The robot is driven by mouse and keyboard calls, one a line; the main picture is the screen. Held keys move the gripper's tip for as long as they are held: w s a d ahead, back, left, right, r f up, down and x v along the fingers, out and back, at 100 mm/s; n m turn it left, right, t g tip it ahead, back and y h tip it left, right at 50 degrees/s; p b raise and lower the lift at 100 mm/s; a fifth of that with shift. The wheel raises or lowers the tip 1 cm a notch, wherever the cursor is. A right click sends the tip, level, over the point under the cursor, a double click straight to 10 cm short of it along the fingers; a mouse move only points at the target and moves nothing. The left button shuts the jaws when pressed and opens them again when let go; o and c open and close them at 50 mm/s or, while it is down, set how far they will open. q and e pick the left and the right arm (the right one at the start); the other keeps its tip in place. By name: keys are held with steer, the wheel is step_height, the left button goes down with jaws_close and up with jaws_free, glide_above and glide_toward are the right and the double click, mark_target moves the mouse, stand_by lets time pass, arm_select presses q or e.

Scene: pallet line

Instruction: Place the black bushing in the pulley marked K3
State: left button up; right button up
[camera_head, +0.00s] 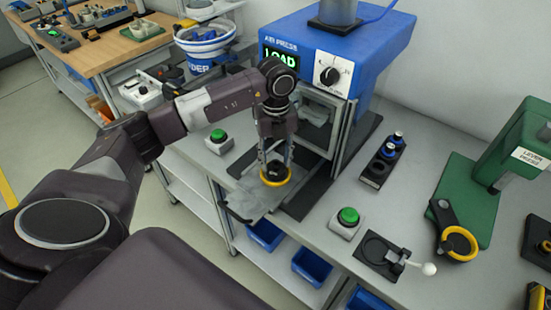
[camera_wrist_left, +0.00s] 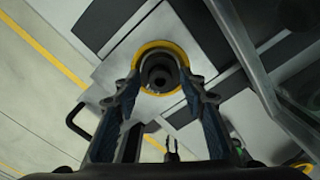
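My left gripper (camera_head: 275,168) points down at a yellow pulley (camera_head: 288,180) on the metal plate in front of the blue press. In the left wrist view its fingers (camera_wrist_left: 160,88) stand apart, with their tips close to the pulley's yellow ring (camera_wrist_left: 181,51). A dark hollow cylinder, seemingly the black bushing (camera_wrist_left: 160,64), shows between the tips, inside the ring. I cannot tell if the fingers grip it or how deep it sits. No K3 mark is readable. My right gripper is not recognisable in either view.
The blue air press (camera_head: 340,45) shows LOAD. Green buttons (camera_head: 348,216) (camera_head: 218,135) flank the plate. A black holder with blue-topped parts (camera_head: 385,158), a toggle clamp (camera_head: 395,257), another yellow-ringed pulley (camera_head: 460,243) and a green lever press (camera_head: 510,165) stand to the right.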

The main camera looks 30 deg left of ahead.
mark_target(276, 162)
arm_select(q)
steer(key=shift+r, duration=0.1)
steer(key=shift+r, duration=0.25)
step_height(276, 162, up, 12)
steer(key=b, duration=0.2)
steer(key=shift+f, duration=0.15)
stand_by(1.7)
